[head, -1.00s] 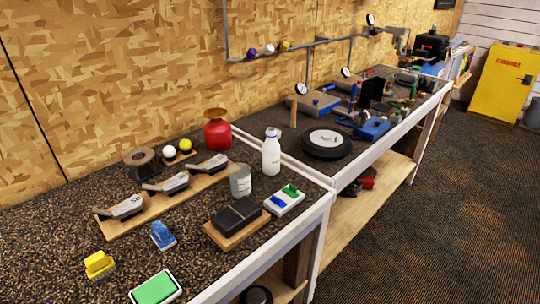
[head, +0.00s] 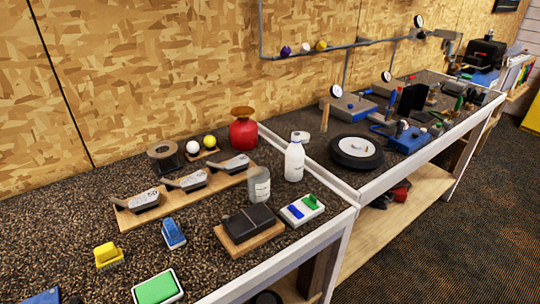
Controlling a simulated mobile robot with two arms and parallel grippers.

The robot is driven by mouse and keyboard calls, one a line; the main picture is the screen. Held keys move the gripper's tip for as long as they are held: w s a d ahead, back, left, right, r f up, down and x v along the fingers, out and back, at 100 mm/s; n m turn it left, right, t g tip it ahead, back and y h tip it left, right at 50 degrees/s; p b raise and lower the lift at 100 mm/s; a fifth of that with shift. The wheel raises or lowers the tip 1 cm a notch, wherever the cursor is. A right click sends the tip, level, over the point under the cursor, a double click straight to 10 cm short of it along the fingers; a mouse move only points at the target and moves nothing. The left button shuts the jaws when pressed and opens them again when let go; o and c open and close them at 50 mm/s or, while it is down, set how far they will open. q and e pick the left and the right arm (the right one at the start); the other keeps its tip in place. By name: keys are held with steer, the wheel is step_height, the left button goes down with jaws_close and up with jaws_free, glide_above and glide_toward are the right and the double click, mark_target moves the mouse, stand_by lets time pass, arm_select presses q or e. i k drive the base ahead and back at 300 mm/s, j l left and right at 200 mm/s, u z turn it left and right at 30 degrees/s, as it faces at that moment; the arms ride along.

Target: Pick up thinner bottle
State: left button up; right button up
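A white bottle (head: 294,162) with a narrow neck stands upright on the near workbench, close to where the two benches meet. Its label is too small to read, so I cannot tell for sure that it is the thinner bottle. A grey metal can (head: 259,184) stands just left of it and a little nearer, and a red container (head: 243,132) with a brown top stands behind to the left. Neither of my grippers is in the head view.
Golf club heads on a wooden board (head: 205,195), a black block on wood (head: 249,228), a white tray with blue and green pieces (head: 302,209) and a green pad (head: 158,289) share the bench. A round black turntable (head: 357,152) sits to the right.

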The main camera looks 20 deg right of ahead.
mark_target(295, 154)
steer(key=l+u, duration=0.35)
steer(key=l, duration=0.85)
steer(key=l+u, duration=0.4)
steer(key=l, duration=0.8)
steer(key=k+j, duration=0.05)
